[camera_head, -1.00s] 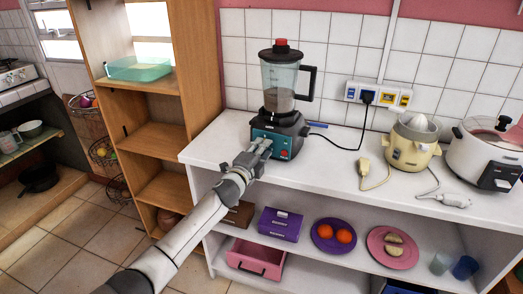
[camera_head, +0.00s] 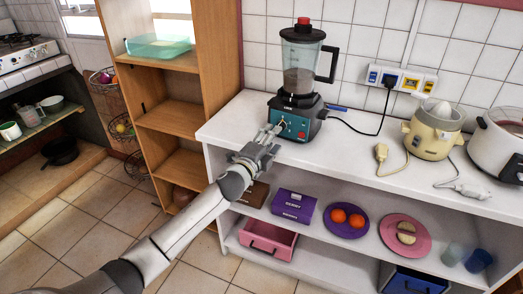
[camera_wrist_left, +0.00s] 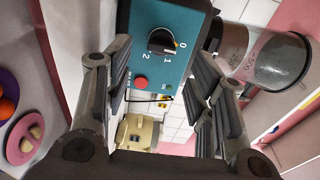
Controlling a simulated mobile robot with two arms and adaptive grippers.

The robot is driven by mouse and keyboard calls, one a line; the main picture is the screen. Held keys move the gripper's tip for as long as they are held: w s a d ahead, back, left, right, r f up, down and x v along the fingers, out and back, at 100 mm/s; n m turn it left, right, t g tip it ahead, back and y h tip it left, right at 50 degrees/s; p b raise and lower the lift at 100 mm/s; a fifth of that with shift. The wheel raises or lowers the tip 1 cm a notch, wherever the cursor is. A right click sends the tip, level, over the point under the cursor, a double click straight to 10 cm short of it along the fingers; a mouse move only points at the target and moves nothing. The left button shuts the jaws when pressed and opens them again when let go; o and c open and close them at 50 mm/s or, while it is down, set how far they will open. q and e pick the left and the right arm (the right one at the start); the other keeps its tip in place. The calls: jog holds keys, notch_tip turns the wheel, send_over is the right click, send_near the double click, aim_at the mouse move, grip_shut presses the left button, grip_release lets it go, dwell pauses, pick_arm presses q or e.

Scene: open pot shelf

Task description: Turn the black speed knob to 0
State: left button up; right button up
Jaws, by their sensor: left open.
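The blender (camera_head: 298,72) stands upright on the white counter, with a teal control panel (camera_head: 291,125) on its front. In the left wrist view the black speed knob (camera_wrist_left: 160,41) sits on the teal panel (camera_wrist_left: 150,15), beside the marks 0, 1 and 2. A pale line on the knob lies toward the side of the 0 and 1; I cannot tell exactly which mark it meets. A red button (camera_wrist_left: 140,82) is near the knob. My left gripper (camera_head: 268,134) is open and empty in front of the panel, apart from the knob; it also shows in the left wrist view (camera_wrist_left: 160,82).
A black cord runs from the blender to the wall sockets (camera_head: 402,80). A cream juicer (camera_head: 432,138) and a white cooker (camera_head: 497,142) stand to the right. The shelf below holds a purple box (camera_head: 293,205) and plates. A wooden shelf (camera_head: 172,118) stands left.

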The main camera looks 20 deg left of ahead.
pick_arm(q)
jog(key=s, duration=0.6)
jog(key=shift+s+a, duration=0.2)
jog(key=shift+a, duration=0.2)
